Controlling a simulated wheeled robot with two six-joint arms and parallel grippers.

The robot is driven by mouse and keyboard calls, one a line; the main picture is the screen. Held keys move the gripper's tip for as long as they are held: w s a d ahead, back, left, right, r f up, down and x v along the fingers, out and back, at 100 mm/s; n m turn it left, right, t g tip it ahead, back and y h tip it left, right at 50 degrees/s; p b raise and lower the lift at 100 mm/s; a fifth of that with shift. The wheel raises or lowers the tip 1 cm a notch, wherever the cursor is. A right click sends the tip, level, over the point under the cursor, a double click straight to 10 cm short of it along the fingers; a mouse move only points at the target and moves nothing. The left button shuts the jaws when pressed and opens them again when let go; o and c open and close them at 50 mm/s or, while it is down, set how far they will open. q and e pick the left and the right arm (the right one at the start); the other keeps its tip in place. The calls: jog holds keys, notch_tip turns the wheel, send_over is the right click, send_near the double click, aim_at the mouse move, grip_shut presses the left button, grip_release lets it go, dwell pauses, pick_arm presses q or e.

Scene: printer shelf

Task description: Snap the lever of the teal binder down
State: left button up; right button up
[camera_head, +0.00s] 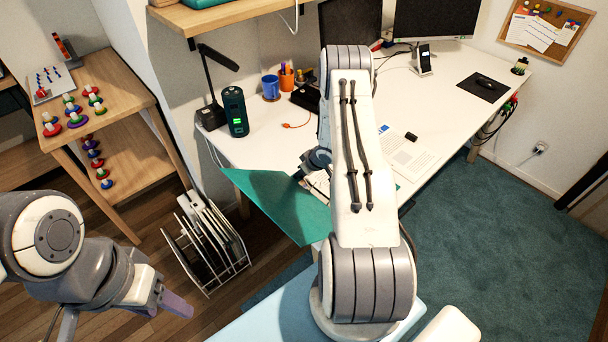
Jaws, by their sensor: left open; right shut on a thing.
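The teal binder (270,198) lies open at the near edge of the white desk, its cover hanging over the edge. Its lever and most of its inside are hidden behind my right arm. My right gripper (303,176) is at the binder, partly covered by my arm. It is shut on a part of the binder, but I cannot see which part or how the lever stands. My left gripper (178,303) is open and empty at the lower left, over the floor and well away from the binder.
The desk (455,115) also bears a dark green cylinder (235,111), a black lamp (212,90), a blue cup (270,87), printed sheets (402,158) and a phone stand (422,60). A white wire rack (206,243) stands on the floor left of the binder. A wooden shelf (125,95) is further left.

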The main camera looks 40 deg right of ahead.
jog(key=shift+f+g+p, duration=0.25)
jog(key=shift+g+p, duration=0.25)
jog(key=shift+p, duration=1.1)
jog(key=o, duration=0.6)
jog(key=shift+w+r, duration=0.1)
jog(key=shift+w, duration=0.05)
jog(key=shift+r+p, duration=0.4)
jog(key=p+v, duration=0.4)
jog(key=v, duration=0.1)
jog(key=w+p+v, duration=0.1)
jog(key=v, duration=0.1)
jog(key=shift+a+r+p, duration=0.15)
jog(key=shift+r+p, duration=0.25)
jog(key=shift+r, duration=0.1)
